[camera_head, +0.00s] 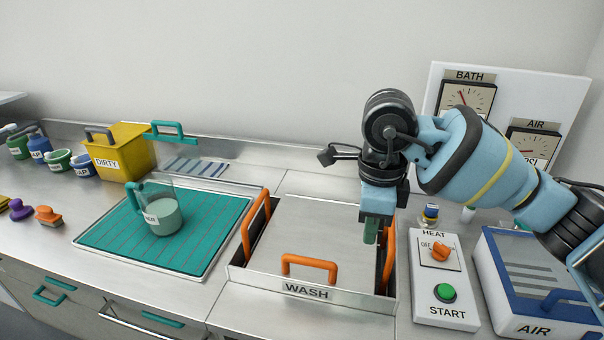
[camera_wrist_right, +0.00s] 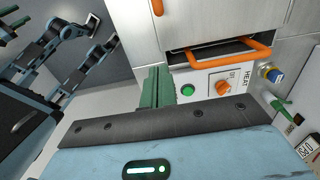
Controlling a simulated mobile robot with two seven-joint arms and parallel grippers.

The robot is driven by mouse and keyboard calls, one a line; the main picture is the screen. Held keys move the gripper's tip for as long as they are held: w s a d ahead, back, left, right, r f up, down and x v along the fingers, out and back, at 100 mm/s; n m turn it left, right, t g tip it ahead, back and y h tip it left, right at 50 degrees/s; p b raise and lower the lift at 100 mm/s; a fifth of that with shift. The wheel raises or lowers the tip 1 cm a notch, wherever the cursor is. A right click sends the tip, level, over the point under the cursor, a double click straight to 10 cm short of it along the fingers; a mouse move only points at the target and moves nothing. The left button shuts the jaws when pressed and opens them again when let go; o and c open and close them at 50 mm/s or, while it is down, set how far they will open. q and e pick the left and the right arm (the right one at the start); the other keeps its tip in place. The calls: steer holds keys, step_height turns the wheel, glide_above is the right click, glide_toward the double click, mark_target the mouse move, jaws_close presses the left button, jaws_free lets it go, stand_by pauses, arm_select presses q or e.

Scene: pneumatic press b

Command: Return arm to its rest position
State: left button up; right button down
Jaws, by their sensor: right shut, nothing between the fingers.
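My right arm comes in from the right in the head view. Its gripper (camera_head: 370,232) points down over the right edge of the WASH bath (camera_head: 310,291), left of the HEAT/START panel (camera_head: 445,310). The green fingers are shut with nothing between them. In the right wrist view the gripper (camera_wrist_right: 157,85) shows its green fingers together, in front of the panel's green button. I cannot tell whether the fingers touch the bath rim. My left gripper is not in the head view.
The bath has a lid (camera_head: 305,235) and orange handles. A beaker (camera_head: 162,212) stands on a teal mat (camera_head: 105,235) to the left. A yellow DIRTY bin (camera_head: 122,160) is behind it. Gauges (camera_head: 467,95) stand behind my arm.

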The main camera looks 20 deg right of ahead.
steer(key=shift+a, duration=0.1)
